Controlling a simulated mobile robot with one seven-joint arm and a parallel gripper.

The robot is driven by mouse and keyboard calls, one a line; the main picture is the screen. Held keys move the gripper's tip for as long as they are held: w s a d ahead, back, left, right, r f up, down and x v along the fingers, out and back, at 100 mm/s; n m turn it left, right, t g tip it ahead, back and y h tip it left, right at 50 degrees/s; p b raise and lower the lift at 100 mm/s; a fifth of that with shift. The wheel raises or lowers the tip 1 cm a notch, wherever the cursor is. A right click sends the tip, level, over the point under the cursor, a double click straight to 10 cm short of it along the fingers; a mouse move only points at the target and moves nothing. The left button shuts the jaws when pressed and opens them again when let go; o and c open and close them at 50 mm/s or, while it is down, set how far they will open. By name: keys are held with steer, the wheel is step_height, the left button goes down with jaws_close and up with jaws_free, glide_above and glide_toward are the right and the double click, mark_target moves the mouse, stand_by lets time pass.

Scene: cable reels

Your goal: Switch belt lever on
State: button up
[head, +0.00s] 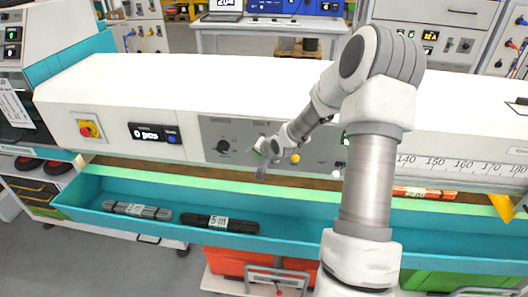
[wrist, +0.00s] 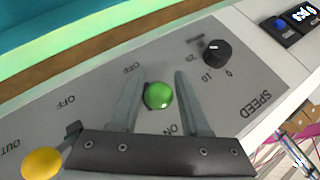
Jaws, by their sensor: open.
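The belt lever appears to be the one with the green ball knob (wrist: 158,95) on the grey control panel (wrist: 258,85) in the wrist view. An OFF label lies above the knob and an ON label below it, partly hidden. My gripper (wrist: 159,72) is open, with one finger on each side of the green knob. I cannot tell whether either finger touches it. In the head view my gripper (head: 262,170) is at the panel, left of the yellow knob (head: 295,158), and mostly hides the green knob.
A black speed dial (wrist: 217,52) sits close beside one finger. The yellow knob (wrist: 41,163) is on the other side. A red emergency button (head: 88,128) is further left on the machine. A teal trough (head: 290,235) with cable bundles (head: 220,223) runs below.

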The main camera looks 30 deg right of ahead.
steer(key=p+v, duration=0.5)
steer(key=v, duration=1.2)
steer(key=shift+w, duration=0.1)
